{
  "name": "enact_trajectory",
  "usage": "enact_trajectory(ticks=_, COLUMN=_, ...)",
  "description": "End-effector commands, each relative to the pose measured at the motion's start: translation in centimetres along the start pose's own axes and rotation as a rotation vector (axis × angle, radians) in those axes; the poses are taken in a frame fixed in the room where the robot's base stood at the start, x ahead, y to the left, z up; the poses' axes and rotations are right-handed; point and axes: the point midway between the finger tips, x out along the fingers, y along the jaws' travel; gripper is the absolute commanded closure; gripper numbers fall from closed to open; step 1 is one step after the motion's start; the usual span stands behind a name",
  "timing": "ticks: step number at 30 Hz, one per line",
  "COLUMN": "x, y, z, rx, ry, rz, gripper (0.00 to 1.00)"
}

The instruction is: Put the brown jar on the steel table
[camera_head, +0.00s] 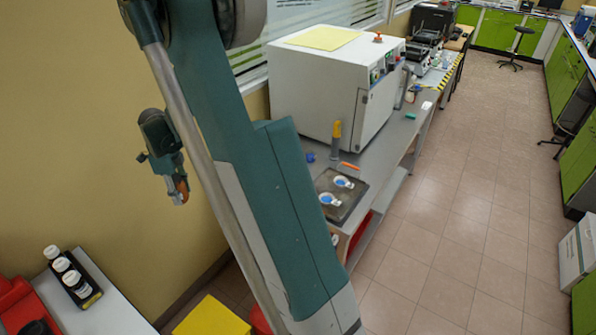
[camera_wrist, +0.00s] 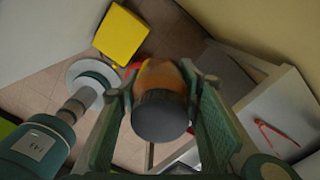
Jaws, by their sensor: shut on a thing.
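The brown jar (camera_wrist: 159,82) has an orange-brown body and a dark grey cap facing the camera in the wrist view. My gripper (camera_wrist: 161,108) is shut on it, with one finger on each side. In the head view my gripper (camera_head: 178,185) hangs in the air before the tan wall, with a bit of the jar (camera_head: 183,187) showing at its tip. A grey-topped table (camera_head: 379,152) stands at centre right, apart from the jar. Another pale-topped table (camera_head: 118,312) is at lower left. I cannot tell which is the steel table.
A white machine (camera_head: 323,88) and a dark plate (camera_head: 340,194) with blue-and-white discs occupy the grey table. Several white-capped bottles (camera_head: 72,273) stand at lower left beside a red object (camera_head: 20,303). A yellow box (camera_head: 212,318) is on the floor. My arm hides part of the middle.

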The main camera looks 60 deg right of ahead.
Motion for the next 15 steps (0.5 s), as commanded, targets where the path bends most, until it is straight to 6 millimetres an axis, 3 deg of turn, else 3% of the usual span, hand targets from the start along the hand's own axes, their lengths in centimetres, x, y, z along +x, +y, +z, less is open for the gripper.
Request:
enact_trajectory(ticks=3, x=0.2, y=-3.0, z=-2.1, rx=0.060, ry=0.000, rz=0.000, gripper=0.80)
enact_trajectory(ticks=15, x=1.0, y=-11.7, z=-9.5, rx=0.254, ry=-0.001, rz=0.001, gripper=0.80)
